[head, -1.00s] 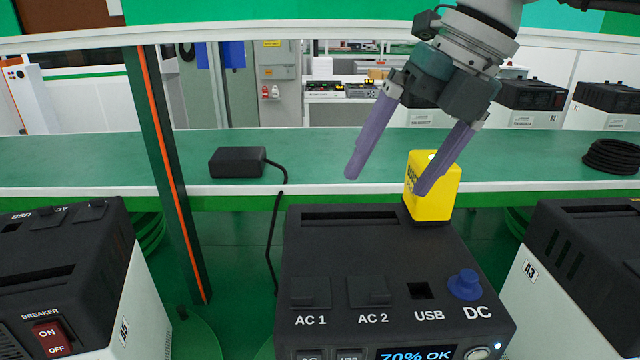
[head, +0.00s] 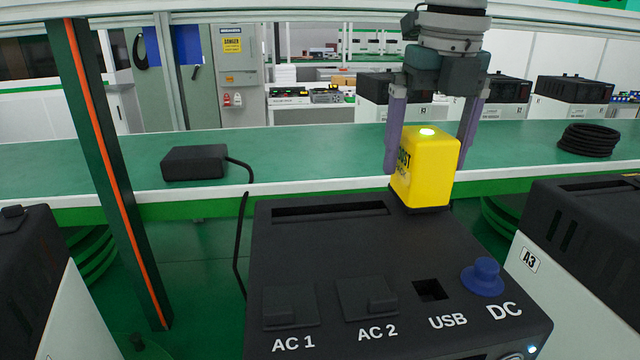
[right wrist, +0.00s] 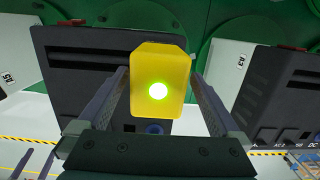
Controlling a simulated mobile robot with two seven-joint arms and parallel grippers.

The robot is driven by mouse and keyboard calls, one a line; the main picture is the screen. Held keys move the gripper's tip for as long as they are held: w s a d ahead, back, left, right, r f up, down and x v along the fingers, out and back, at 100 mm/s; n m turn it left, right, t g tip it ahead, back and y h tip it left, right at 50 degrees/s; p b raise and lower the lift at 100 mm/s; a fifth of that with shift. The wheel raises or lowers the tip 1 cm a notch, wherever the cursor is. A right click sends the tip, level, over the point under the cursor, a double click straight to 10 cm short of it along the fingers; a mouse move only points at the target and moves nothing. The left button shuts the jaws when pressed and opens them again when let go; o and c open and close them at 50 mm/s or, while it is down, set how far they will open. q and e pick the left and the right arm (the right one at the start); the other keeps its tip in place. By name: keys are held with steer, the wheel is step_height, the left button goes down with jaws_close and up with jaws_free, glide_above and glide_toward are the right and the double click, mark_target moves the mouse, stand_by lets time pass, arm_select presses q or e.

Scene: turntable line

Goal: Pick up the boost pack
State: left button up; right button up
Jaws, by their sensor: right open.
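The boost pack (head: 425,170) is a yellow block with a lit top, upright at the back right corner of the dark power station (head: 340,240). My right gripper (head: 427,160) points down over it, open, with one purple finger on each side of the pack in the head view. The right wrist view shows the pack (right wrist: 160,82) between the two fingers, with its green light facing the camera. Gaps show beside the pack, so the fingers do not look closed on it.
A green shelf (head: 300,165) runs behind the station, holding a black adapter (head: 195,162) with a cable and a coiled black cable (head: 588,140). A dark post (head: 108,170) stands at left. Another station (head: 590,240) marked A3 stands at right.

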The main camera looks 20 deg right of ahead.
steer(key=f+b, duration=0.3)
steer(key=f, duration=0.1)
steer(key=shift+w+f, duration=0.1)
steer(key=shift+w, duration=0.2)
jaws_close()
stand_by(0.5)
steer(key=shift+r, duration=0.25)
